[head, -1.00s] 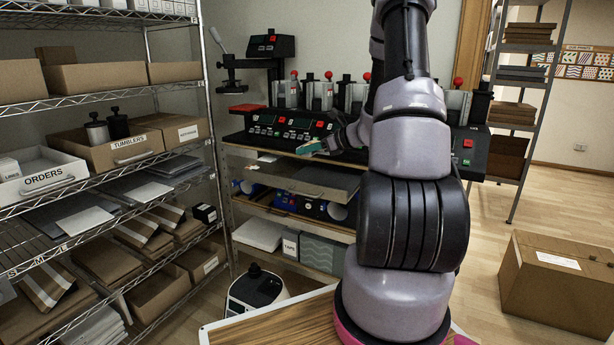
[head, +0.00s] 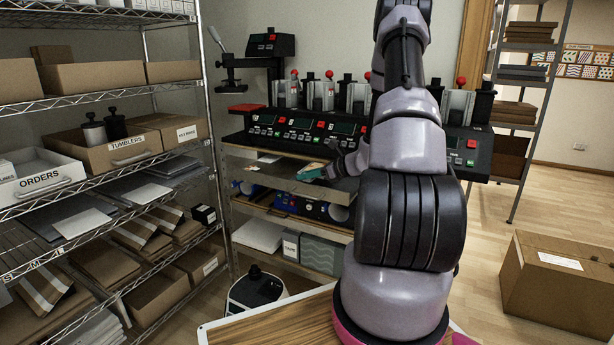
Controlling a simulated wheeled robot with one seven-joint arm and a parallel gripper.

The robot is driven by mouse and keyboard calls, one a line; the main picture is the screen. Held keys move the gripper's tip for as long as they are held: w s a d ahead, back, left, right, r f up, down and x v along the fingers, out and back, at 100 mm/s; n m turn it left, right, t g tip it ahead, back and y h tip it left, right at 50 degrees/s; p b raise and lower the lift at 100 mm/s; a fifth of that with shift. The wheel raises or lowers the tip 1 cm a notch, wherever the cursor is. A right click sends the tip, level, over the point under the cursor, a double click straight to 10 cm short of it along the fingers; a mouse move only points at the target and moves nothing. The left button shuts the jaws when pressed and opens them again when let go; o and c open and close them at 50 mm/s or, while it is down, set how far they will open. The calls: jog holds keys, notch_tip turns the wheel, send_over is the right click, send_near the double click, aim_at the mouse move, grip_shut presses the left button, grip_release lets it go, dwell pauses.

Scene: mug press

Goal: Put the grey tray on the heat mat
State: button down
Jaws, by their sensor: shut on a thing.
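The grey tray (head: 275,172) is a flat slab at the workbench, below the row of presses in the head view. A small teal and tan piece shows at the fingertips. Whether the tray touches the bench is unclear.
A row of mug presses (head: 300,128) with red knobs stands behind the tray. A taller press (head: 250,65) is at the left. Wire shelving (head: 100,97) fills the left side. A cardboard box (head: 560,285) sits on the floor at right.

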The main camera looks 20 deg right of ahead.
jog(key=shift+f, duration=0.15)
jog(key=c, duration=0.7)
grip_release()
